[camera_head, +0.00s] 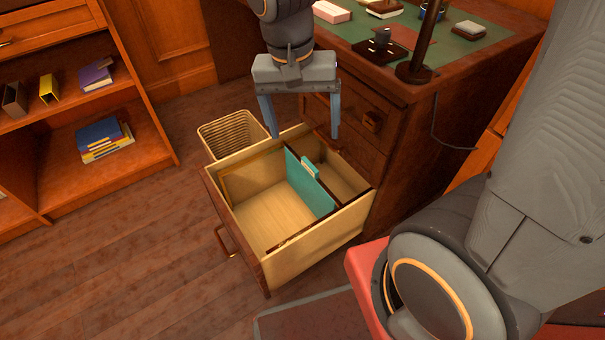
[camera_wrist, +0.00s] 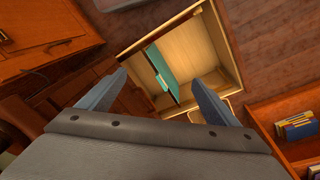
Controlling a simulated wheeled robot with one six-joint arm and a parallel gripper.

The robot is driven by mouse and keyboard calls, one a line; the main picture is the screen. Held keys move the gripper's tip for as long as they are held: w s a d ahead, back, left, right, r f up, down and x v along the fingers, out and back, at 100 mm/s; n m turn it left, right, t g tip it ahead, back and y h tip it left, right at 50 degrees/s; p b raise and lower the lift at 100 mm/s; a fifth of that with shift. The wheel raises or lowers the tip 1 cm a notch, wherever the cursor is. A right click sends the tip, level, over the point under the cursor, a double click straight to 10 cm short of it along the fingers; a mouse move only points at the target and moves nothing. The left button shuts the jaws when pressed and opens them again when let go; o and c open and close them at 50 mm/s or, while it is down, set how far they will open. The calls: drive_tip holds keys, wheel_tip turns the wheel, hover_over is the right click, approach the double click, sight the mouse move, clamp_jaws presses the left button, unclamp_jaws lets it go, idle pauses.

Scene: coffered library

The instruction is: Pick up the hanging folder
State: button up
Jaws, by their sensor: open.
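The hanging folder (camera_head: 308,182) is a teal sheet with a small pale tab on its top edge. It stands upright in the open desk drawer (camera_head: 313,257), across its inside. In the wrist view the folder (camera_wrist: 160,68) shows beyond my fingertips, toward the left side of the drawer (camera_wrist: 231,45). My gripper (camera_head: 305,133) is open and empty, pointing down above the back part of the drawer. Its two fingers also show in the wrist view (camera_wrist: 160,80), spread apart, with the folder visible between them and clear of both.
A wicker basket (camera_head: 231,137) stands just behind the drawer. The desk (camera_head: 400,137) has a green top with a lamp (camera_head: 414,72) and small items. A bookshelf (camera_head: 130,160) is at the left.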

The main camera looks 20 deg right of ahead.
sight(309, 165)
drive_tip(key=w+d+f+m+b, duration=0.2)
drive_tip(key=w+f+m+b, duration=0.1)
drive_tip(key=f, duration=0.6)
drive_tip(key=w+d+f+m+h+b, duration=0.1)
drive_tip(key=w+d+f+m+b, duration=0.1)
drive_tip(key=w+f, duration=0.4)
drive_tip(key=w+d+f+m+b, duration=0.2)
drive_tip(key=w+f+m+b, duration=0.3)
drive_tip(key=f, duration=0.8)
drive_tip(key=shift+f+t, duration=0.25)
drive_tip(key=shift+t, duration=0.05)
drive_tip(key=c, duration=1.6)
drive_tip(key=shift+r, duration=0.1)
